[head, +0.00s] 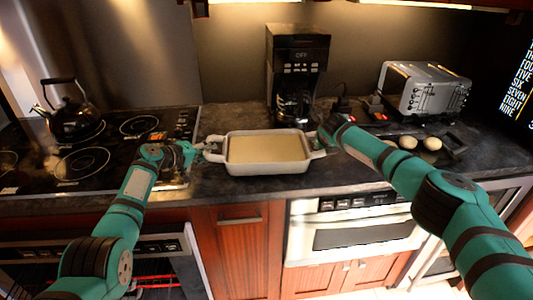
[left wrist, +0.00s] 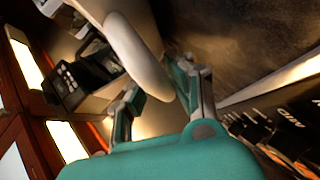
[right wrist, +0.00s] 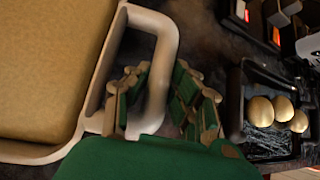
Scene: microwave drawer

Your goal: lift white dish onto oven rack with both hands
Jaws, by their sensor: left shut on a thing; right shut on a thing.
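The white dish (head: 268,169), a rectangular baking dish with a tan filling, is level at the counter's front edge; I cannot tell whether it touches the counter. My left gripper (head: 203,149) is shut on its left handle, and the white handle (left wrist: 137,50) shows between the fingers in the left wrist view. My right gripper (head: 322,142) is shut on the right handle (right wrist: 165,60), which passes between its fingers in the right wrist view. The oven rack (head: 155,284) shows partly at lower left with a red glow, behind my left arm.
A kettle (head: 70,113) stands on the black stovetop (head: 110,160) at left. A coffee maker (head: 297,75) stands behind the dish, and a toaster (head: 425,90) at right. Several eggs (head: 432,143) sit in a dark tray. A microwave drawer (head: 350,232) is below the counter.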

